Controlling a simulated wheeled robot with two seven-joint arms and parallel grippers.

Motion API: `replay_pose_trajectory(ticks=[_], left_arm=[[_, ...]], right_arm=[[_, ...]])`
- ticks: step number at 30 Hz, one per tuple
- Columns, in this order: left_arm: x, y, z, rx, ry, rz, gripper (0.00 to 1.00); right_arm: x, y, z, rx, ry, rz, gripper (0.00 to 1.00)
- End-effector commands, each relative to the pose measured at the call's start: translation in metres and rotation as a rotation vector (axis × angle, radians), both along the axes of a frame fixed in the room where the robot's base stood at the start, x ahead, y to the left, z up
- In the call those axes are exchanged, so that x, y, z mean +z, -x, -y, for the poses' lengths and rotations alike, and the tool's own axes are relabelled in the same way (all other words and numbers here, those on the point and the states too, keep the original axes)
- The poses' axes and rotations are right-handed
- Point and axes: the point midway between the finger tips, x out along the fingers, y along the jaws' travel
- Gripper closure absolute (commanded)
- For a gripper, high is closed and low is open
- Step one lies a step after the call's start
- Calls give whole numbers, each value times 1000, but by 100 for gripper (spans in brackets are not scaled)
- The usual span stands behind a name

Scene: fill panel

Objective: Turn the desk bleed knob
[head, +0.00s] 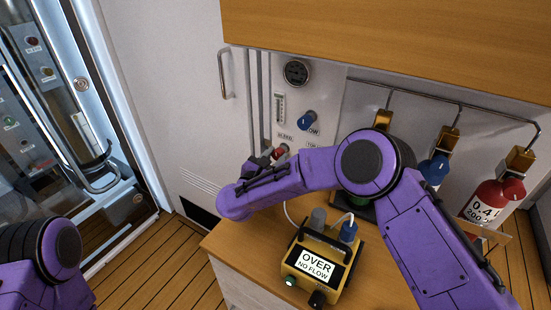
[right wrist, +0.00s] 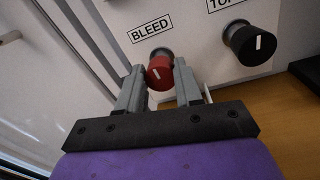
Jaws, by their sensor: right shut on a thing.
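The red bleed knob (right wrist: 160,74) sits on the white panel under a BLEED label (right wrist: 151,28) in the right wrist view. Its white mark runs nearly upright in that view, tilted a little. My right gripper (right wrist: 157,70) is shut on the knob, with one grey finger on each side. In the head view the red knob (head: 280,151) shows just past my right gripper (head: 268,158), low on the panel. My left arm shows at the lower left of the head view, but its gripper is out of frame.
A black knob (right wrist: 253,45) is right of the bleed knob. A blue knob (head: 306,120) and a round gauge (head: 297,72) are higher on the panel. A yellow meter (head: 318,266) reading "OVER NO FLOW" stands on the wooden desk (head: 243,243). Bottles hang at right.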

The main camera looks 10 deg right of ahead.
Motion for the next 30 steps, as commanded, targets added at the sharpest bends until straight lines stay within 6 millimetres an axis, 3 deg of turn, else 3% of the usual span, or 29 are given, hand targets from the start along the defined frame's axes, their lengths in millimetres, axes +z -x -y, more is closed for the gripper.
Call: replay_pose_trajectory(ticks=[12,30], left_arm=[[-17,0,0,0,0,0,57],[-24,0,0,0,0,0,57]], right_arm=[[-2,-1,-1,-1,201,-204,96],[0,-1,-2,1,392,-396,96]])
